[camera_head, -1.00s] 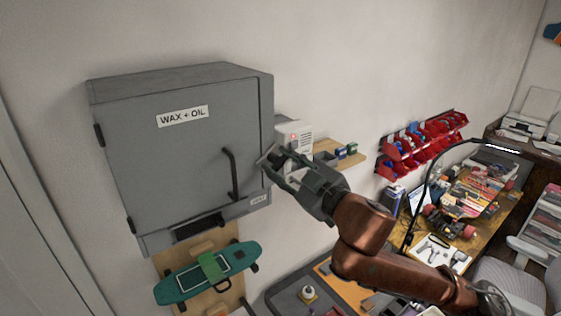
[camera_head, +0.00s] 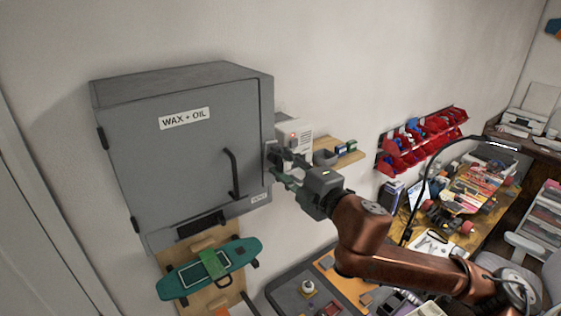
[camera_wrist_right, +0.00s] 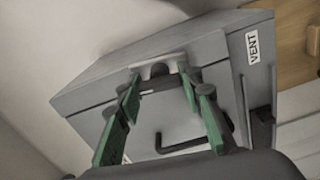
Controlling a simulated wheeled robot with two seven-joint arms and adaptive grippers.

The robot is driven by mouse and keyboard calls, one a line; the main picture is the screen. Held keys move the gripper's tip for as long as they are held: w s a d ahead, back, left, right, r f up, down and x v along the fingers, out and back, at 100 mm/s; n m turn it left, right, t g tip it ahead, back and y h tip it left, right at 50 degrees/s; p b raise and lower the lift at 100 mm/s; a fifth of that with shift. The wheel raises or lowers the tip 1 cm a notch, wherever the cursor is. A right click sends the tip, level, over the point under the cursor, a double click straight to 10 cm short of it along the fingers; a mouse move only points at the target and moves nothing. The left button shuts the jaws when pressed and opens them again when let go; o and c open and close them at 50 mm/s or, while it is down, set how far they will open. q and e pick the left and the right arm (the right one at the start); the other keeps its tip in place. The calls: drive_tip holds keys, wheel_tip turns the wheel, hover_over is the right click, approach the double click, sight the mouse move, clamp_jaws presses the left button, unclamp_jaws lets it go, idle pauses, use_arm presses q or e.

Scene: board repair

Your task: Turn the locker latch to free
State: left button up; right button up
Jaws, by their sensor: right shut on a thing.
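The grey locker (camera_head: 180,160) hangs on the wall at the left, its door shut, with a "WAX + OIL" label and a dark bar handle (camera_head: 232,174). My right gripper (camera_head: 272,163) is at the locker's right front edge, beside the handle. In the right wrist view its green-sided fingers (camera_wrist_right: 159,82) reach the locker and are shut on the small grey latch (camera_wrist_right: 158,71). The fingers hide part of the latch, and its exact angle is hard to tell. In that view the door handle (camera_wrist_right: 180,146) shows between and below the fingers. My left gripper is out of view.
A white box with a red light (camera_head: 295,136) and a wooden shelf (camera_head: 338,153) sit right behind the gripper. A green skateboard (camera_head: 208,270) hangs below the locker. Red bins (camera_head: 420,140) and a cluttered workbench (camera_head: 455,215) are at the right.

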drive_tip(key=shift+n, duration=0.6)
drive_tip(key=o, duration=1.2)
drive_tip(key=shift+c, duration=0.2)
drive_tip(key=shift+d, duration=0.1)
drive_tip(key=v, duration=1.2)
